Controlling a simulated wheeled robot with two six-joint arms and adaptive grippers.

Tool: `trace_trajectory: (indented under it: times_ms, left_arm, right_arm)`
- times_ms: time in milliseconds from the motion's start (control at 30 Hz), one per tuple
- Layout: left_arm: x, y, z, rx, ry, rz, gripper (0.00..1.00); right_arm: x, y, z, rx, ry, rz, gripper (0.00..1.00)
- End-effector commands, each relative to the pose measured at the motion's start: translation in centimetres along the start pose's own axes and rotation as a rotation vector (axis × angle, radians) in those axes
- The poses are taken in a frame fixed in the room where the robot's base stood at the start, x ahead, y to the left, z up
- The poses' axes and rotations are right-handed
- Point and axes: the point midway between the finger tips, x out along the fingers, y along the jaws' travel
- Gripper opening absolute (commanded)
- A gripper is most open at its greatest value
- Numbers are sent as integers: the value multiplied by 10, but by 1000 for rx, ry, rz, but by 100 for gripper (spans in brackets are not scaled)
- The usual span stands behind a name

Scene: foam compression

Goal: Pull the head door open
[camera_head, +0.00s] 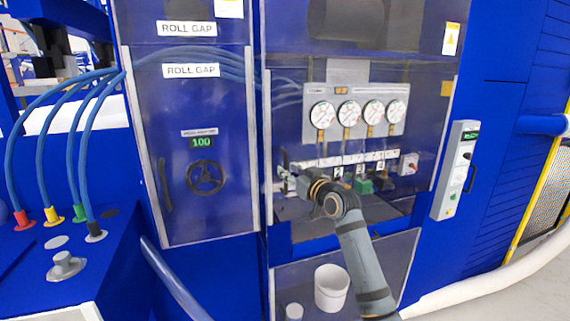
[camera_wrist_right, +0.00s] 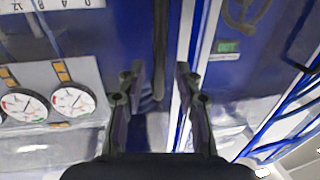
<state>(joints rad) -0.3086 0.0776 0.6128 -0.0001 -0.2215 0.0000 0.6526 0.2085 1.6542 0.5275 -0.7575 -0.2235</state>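The head door (camera_head: 290,105) is a clear panel with a pale frame, in front of several round gauges on the blue machine. It looks closed. Its dark upright handle (camera_head: 284,162) is at the door's left edge, partly hidden by my right gripper (camera_head: 287,178). In the right wrist view the handle (camera_wrist_right: 160,50) is a dark bar, its lower end between the two fingertips of my right gripper (camera_wrist_right: 160,80). The fingers are apart, with gaps showing on both sides of the bar. I cannot tell how deep the bar sits between them. My left gripper is not in view.
A ROLL GAP panel (camera_head: 224,130) with a handwheel (camera_head: 206,177) stands left of the door. A white bucket (camera_head: 331,288) is behind the lower panel. A control box (camera_head: 455,170) is mounted to the right. Blue hoses (camera_head: 42,140) are at the far left.

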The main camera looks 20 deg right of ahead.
Motion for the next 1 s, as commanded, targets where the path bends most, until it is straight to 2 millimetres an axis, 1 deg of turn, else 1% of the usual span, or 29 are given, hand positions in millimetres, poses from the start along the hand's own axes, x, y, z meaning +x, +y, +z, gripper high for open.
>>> trace_trajectory:
  times_ms: [33,100,200,300,500,533,767,800,1000]
  left_arm:
    - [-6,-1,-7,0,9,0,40]
    - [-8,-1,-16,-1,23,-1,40]
    - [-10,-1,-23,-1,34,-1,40]
    - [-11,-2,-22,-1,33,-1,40]
    - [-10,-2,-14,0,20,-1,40]
    - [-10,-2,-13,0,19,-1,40]
    - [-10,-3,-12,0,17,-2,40]
    - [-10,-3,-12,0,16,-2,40]
    - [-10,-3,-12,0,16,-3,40]
  right_arm:
    - [9,-2,-4,3,0,-2,34]
    - [19,0,-2,2,-1,-1,34]
    - [28,0,-1,0,0,0,34]
    - [32,0,0,0,0,0,34]
    - [32,0,1,-1,0,0,34]
    - [32,0,1,-1,0,0,33]
    - [32,0,1,-1,0,0,2]
    - [32,0,1,-1,0,0,0]
    - [32,0,1,-1,0,0,0]
